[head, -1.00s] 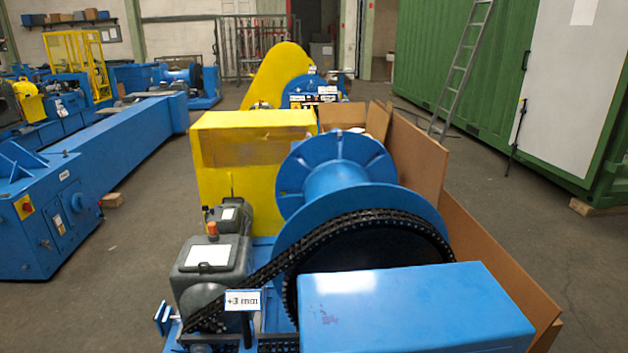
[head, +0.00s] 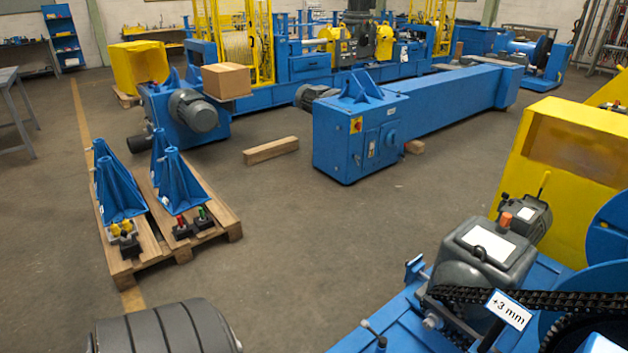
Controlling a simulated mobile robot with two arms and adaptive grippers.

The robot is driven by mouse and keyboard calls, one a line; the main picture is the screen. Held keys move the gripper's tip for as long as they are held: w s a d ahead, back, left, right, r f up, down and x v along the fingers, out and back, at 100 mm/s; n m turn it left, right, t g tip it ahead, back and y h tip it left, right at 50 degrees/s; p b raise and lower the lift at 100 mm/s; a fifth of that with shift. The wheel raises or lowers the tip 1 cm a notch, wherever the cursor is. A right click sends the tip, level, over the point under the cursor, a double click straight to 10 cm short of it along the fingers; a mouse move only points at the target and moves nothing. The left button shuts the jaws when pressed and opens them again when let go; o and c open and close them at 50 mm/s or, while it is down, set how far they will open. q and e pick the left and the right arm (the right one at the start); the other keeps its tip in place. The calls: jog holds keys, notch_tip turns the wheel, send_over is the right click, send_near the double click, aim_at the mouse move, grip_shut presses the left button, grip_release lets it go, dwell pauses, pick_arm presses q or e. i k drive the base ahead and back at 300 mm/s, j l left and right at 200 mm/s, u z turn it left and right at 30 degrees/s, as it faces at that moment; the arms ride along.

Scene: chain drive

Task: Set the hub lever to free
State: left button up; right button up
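The blue chain drive machine (head: 402,325) fills the bottom right of the head view and is cut off by the frame. Its chain (head: 560,300) runs from the grey gear unit (head: 482,258) toward the big blue drum (head: 610,232), of which only a part shows. A short lever with a light knob (head: 374,332) stands on the blue frame at the bottom edge. A thin dark lever (head: 543,184) stands upright behind the gear unit, by the motor. I cannot tell whether either is the hub lever, and no free mark is readable. Neither gripper is in view.
A "+3 mm" tag (head: 509,310) hangs by the chain. A pallet (head: 160,238) with blue brackets stands at the left. A blue beam machine (head: 440,110) lies behind. A dark ribbed cylinder (head: 165,332) cuts into the bottom left edge.

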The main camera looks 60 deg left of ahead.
aim_at(383, 341)
jog(key=u, duration=1.2)
